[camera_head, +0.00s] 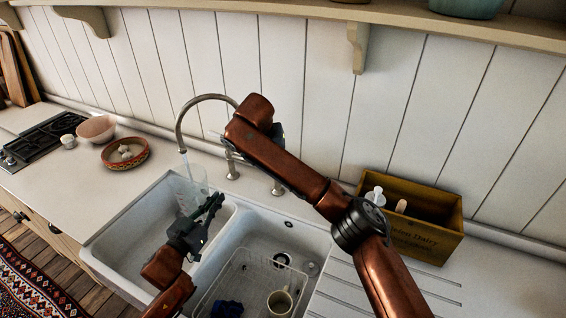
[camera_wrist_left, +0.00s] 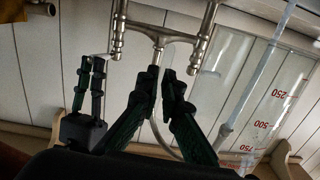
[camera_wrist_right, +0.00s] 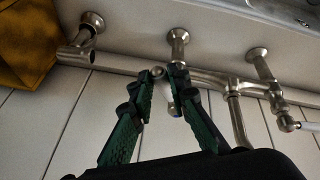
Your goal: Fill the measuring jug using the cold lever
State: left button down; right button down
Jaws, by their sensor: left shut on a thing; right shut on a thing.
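The clear measuring jug (camera_head: 192,190) stands under the spout of the tap (camera_head: 208,97), over the left sink basin. A thin pale streak below the spout looks like water falling into it; I cannot read the level. Red markings show on the jug in the left wrist view (camera_wrist_left: 275,112). My left gripper (camera_head: 213,208) is shut on the jug, at its handle side. My right gripper (camera_wrist_right: 163,78) is shut at the tap's right lever, the cold lever; my arm hides the grip in the head view. It also shows in the left wrist view (camera_wrist_left: 91,68).
The right basin holds a wire rack (camera_head: 240,268), a cream mug (camera_head: 280,303) and a dark blue item (camera_head: 227,308). A yellow crate (camera_head: 425,238) stands on the right. A pink bowl (camera_head: 96,129) and a patterned bowl (camera_head: 125,163) stand left, near the hob (camera_head: 45,138).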

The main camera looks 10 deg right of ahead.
jog(key=shift+w+a+r+m+h, duration=0.15)
jog(key=shift+a+m, duration=0.1)
jog(key=shift+m, duration=0.2)
jog(key=shift+w+a+f+m+h, duration=0.15)
jog(key=shift+a+m, duration=0.1)
jog(key=shift+m, duration=0.2)
jog(key=shift+r+g, duration=0.1)
jog(key=shift+g, duration=0.2)
jog(key=c, duration=1.8)
grip_release()
jog(key=shift+s, duration=0.1)
jog(key=v, duration=1.2)
